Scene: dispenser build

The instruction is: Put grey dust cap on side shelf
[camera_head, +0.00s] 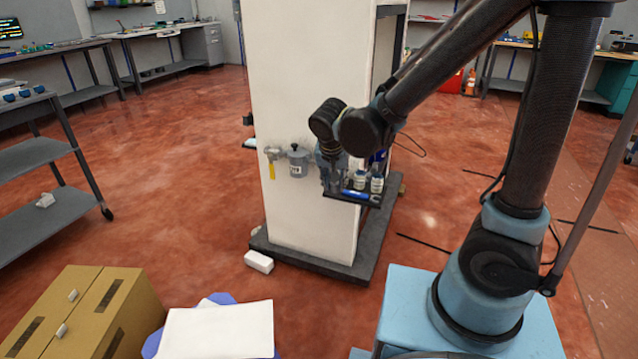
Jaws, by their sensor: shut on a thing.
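The side shelf (345,196) is a small dark tray on the right side of the white column. Two small labelled bottles (376,183) and a blue item (355,194) are on it. My gripper (332,184) points down at the shelf's left end, close to the column face. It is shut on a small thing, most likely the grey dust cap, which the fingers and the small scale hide. I cannot tell whether that thing touches the shelf. A grey labelled canister (298,165) with a black top is mounted on the column, left of my gripper.
Cardboard boxes (85,312) stand at the lower left. The red floor between is mostly open.

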